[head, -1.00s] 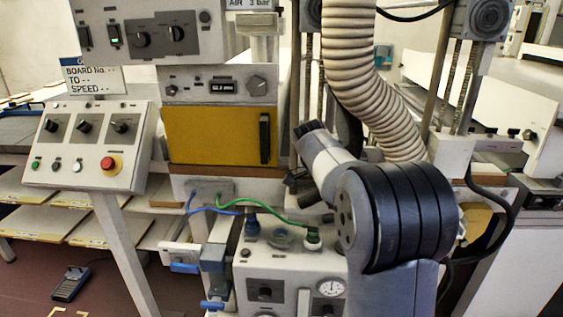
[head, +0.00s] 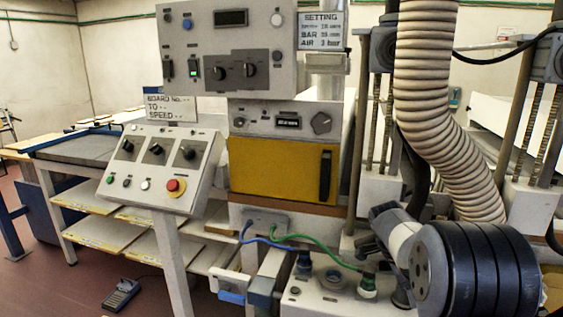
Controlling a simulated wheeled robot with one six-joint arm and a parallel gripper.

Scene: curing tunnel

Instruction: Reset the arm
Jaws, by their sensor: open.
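My arm (head: 470,270) shows at the lower right of the head view, with a large black ribbed joint and a grey-white link (head: 400,232) behind it. The link reaches up and left, towards the front of the machine. Nothing held can be seen.
A control box (head: 160,165) with a red stop button stands left of the arm. A yellow panel (head: 270,168) is in the middle. A pump unit (head: 330,300) with blue and green hoses and a ribbed duct (head: 440,110) are close to the arm. Floor (head: 60,285) is open at the left.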

